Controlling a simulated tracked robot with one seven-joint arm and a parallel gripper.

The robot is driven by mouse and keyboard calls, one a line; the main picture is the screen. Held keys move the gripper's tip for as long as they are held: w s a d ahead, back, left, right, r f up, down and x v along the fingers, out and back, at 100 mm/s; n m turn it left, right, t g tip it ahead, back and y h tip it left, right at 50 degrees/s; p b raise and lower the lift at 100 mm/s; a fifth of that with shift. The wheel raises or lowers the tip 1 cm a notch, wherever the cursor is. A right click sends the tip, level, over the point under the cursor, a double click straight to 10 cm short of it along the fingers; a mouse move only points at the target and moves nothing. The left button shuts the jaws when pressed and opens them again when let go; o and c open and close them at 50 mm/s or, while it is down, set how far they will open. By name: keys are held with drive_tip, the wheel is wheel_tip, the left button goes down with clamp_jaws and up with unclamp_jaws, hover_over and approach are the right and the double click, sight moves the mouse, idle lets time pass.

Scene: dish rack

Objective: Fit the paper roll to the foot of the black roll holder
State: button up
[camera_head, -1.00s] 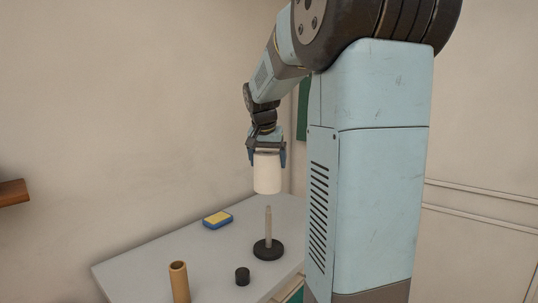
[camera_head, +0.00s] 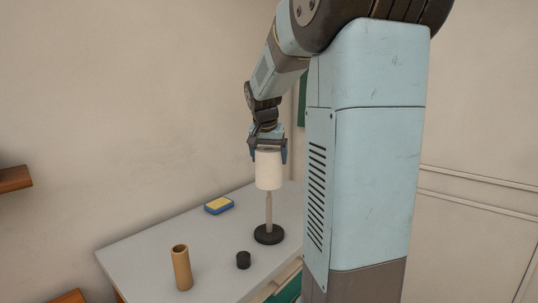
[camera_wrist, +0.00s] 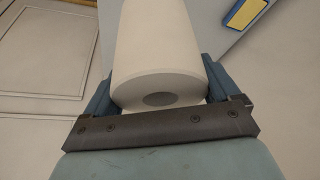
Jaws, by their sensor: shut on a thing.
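The white paper roll (camera_head: 269,171) is upright in my gripper (camera_head: 268,155), which is shut on its upper part. In the wrist view the roll (camera_wrist: 158,60) sits between the two blue fingers of my gripper (camera_wrist: 160,97), with its round end hole showing. The black roll holder (camera_head: 269,235) stands on the table with a round black foot and a thin pale post. The roll's lower end is at about the top of the post, well above the foot. Whether the post tip is inside the roll is hidden.
On the grey table (camera_head: 215,262) stand a tan tube (camera_head: 181,268) at the front left and a small black cylinder (camera_head: 243,260) left of the holder. A yellow and blue sponge (camera_head: 219,205) lies at the back.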

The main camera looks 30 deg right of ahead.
sight(265, 175)
drive_tip(key=shift+f, duration=0.1)
drive_tip(key=shift+f, duration=8.25)
drive_tip(key=shift+f, duration=0.2)
drive_tip(key=o, duration=0.8)
drive_tip(key=v, duration=1.3)
drive_tip(key=shift+s+a+r, duration=0.15)
drive_tip(key=shift+r, duration=0.15)
